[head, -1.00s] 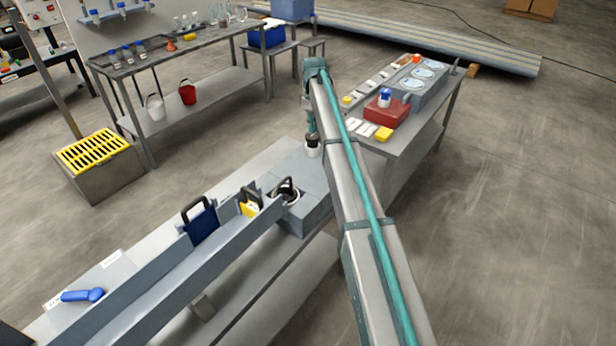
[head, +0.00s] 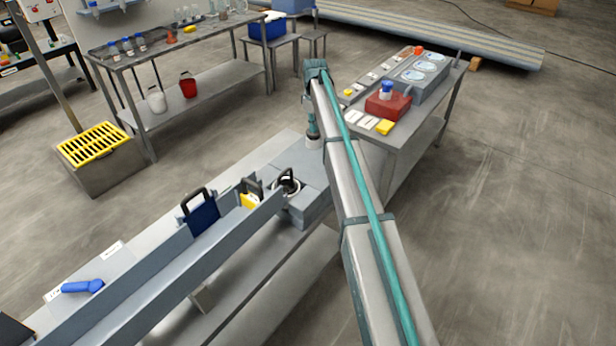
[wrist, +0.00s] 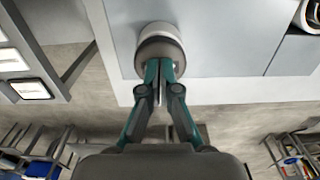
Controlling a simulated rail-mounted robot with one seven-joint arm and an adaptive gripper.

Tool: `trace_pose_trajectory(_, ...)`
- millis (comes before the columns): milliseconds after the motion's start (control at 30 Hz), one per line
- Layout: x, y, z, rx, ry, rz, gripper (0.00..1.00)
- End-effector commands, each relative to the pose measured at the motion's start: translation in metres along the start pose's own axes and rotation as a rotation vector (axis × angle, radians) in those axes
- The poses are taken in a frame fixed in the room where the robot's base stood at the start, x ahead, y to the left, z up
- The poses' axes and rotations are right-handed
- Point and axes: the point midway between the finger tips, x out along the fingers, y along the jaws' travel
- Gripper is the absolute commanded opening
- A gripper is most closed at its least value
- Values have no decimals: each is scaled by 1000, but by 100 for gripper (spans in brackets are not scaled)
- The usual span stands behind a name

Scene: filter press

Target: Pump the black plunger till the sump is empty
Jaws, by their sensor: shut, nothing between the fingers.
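The plunger unit (head: 313,143) stands on the far end of the grey bench, a short white cylinder with a dark top. In the wrist view its dark grey-brown cap (wrist: 160,50) and white body show directly ahead of the fingertips. My gripper (wrist: 160,68) is shut and empty, with its fingertips together over the near part of the cap; whether they touch it I cannot tell. In the head view the gripper (head: 312,118) is small, pointing down above the plunger. A white-rimmed round opening (head: 288,187) with a black handle sits nearby; its inside and any liquid level are unclear.
A grey trough (head: 170,275) with a blue plate (head: 201,215) and a yellow piece (head: 249,201) runs along the bench. A blue-handled tool (head: 82,286) lies at its left. A side table with a red box (head: 388,104) stands right of my arm.

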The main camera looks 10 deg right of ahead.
Motion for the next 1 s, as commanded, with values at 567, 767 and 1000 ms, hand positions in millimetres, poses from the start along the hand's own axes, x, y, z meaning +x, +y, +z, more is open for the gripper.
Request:
trace_pose_trajectory(567, -18, 0, 0, 0, -1, -1, 0)
trace_pose_trajectory(767, -31, 0, 0, 0, -1, -1, 0)
trace_pose_trajectory(1000, -38, 0, 0, 0, -1, -1, 0)
